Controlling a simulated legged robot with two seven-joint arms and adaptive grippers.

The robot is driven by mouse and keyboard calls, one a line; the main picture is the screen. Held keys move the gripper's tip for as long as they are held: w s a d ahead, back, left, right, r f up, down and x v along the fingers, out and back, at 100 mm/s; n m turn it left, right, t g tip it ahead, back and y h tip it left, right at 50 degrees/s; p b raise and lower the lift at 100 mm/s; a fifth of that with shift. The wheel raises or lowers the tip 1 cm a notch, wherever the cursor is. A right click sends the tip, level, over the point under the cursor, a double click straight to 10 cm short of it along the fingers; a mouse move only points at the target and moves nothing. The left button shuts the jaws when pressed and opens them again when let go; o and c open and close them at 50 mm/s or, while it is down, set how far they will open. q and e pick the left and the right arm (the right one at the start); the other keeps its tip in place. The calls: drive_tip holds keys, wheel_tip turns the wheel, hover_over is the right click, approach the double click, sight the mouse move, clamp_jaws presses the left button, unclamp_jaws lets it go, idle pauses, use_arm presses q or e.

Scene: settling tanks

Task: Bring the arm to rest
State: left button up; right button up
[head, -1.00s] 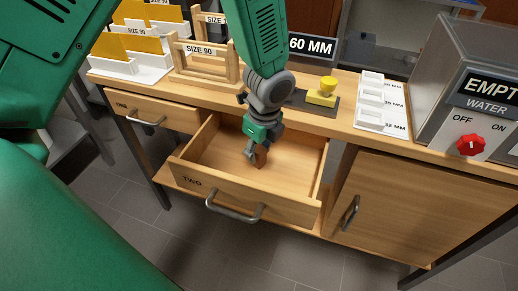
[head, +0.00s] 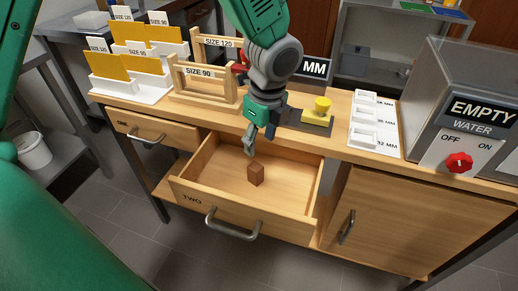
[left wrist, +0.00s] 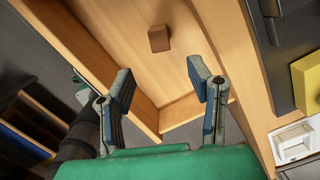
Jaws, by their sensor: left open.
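My left gripper (head: 260,142) hangs over the open drawer marked TWO (head: 240,217), above its back part. The gripper is open and empty, and its two spread fingers (left wrist: 163,88) show in the left wrist view. A small brown block (head: 256,174) lies on the drawer floor, apart from the fingers and below them. The block also shows in the left wrist view (left wrist: 159,39), beyond the fingertips. My right gripper is not in view.
Drawer ONE (head: 152,130) is shut. On the bench top stand file holders (head: 135,68), a wooden rack (head: 202,86), a yellow knob piece (head: 319,112), a white tray (head: 364,122) and a grey water box (head: 465,110) with a red knob. A cupboard door (head: 415,222) is shut.

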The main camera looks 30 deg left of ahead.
use_arm(q)
drive_tip(key=shift+d+r, duration=0.1)
drive_tip(key=shift+r, duration=0.55)
